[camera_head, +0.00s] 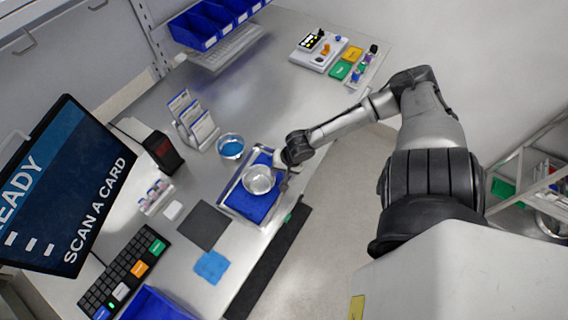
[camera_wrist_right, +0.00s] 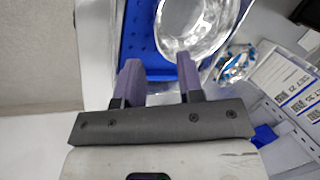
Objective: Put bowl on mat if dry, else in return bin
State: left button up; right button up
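A shiny, clear or silvery bowl (camera_head: 258,180) stands upright on the blue perforated insert of a metal-rimmed tray (camera_head: 226,197). In the right wrist view the bowl (camera_wrist_right: 190,28) lies just beyond my fingertips, its lower rim close to the right-hand finger. Bright glints cover it; I cannot tell whether it is wet or dry. My right gripper (camera_head: 284,166) is at the tray's right side beside the bowl. Its fingers (camera_wrist_right: 160,75) are apart with nothing clearly between them. A dark grey mat (camera_head: 204,226) lies left of the tray. My left gripper is out of view.
A blue bin (camera_head: 150,304) sits at the bottom edge. A small bowl with blue contents (camera_head: 230,146) and a card rack (camera_head: 192,122) stand behind the tray. A blue cloth (camera_head: 211,267), a keyboard (camera_head: 124,272) and a monitor (camera_head: 62,190) are at left.

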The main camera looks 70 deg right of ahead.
jog(key=s+a+r+n, duration=0.2)
jog(key=a+n, duration=0.3)
jog(key=a, duration=0.2)
jog(key=s+a+r+n+p, duration=0.1)
jog(key=s+a+r+n, duration=0.2)
jog(key=a+n, duration=0.3)
jog(key=s+a+r+n, duration=0.2)
jog(key=a+n, duration=0.4)
jog(key=a, duration=0.4)
jog(key=shift+s+a+r+h, duration=0.15)
jog(key=shift+s+a+h, duration=0.1)
jog(key=shift+s+h, duration=0.2)
